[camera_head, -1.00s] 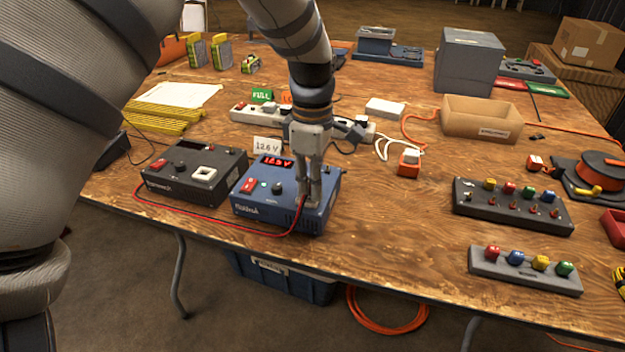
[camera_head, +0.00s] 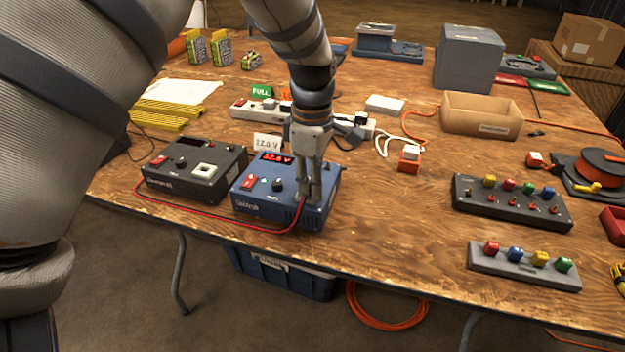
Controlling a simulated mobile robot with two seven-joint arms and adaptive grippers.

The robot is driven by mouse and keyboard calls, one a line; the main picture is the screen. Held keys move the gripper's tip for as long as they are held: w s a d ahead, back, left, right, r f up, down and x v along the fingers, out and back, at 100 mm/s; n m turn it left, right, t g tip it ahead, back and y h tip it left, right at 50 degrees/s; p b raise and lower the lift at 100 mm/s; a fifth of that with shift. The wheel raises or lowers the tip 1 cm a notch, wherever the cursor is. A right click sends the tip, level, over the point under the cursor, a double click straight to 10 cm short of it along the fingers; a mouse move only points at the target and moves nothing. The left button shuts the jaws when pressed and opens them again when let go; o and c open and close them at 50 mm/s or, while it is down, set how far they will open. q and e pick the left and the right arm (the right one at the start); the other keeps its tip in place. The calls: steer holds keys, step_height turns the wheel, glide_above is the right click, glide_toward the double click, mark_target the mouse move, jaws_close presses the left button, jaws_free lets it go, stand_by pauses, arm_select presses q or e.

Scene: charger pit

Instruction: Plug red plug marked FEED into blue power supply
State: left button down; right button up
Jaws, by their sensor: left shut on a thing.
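The blue power supply (camera_head: 262,204) stands near the table's front edge, its red display lit at about 12.8 V. My left gripper (camera_head: 310,195) points down over the right part of its top. It is shut on the red plug, which is mostly hidden between the fingers; any FEED mark cannot be read. A red lead (camera_head: 235,228) runs from the fingers along the front edge to the left. I cannot tell whether the plug sits in a socket or just above it. My right gripper is not in view.
A black power unit (camera_head: 188,180) stands close to the left of the blue one. A white 12.6 V card (camera_head: 267,142) and a power strip (camera_head: 250,112) are behind. Grey (camera_head: 520,268) and black (camera_head: 508,203) coloured-knob panels lie right; the table between is clear.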

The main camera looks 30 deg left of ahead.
arm_select(q)
steer(key=shift+f, duration=0.2)
stand_by(0.7)
steer(key=c, duration=1.4)
jaws_free()
steer(key=o, duration=0.3)
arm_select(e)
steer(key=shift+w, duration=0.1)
arm_select(q)
steer(key=shift+r+p, duration=0.55)
steer(key=shift+r, duration=3.25)
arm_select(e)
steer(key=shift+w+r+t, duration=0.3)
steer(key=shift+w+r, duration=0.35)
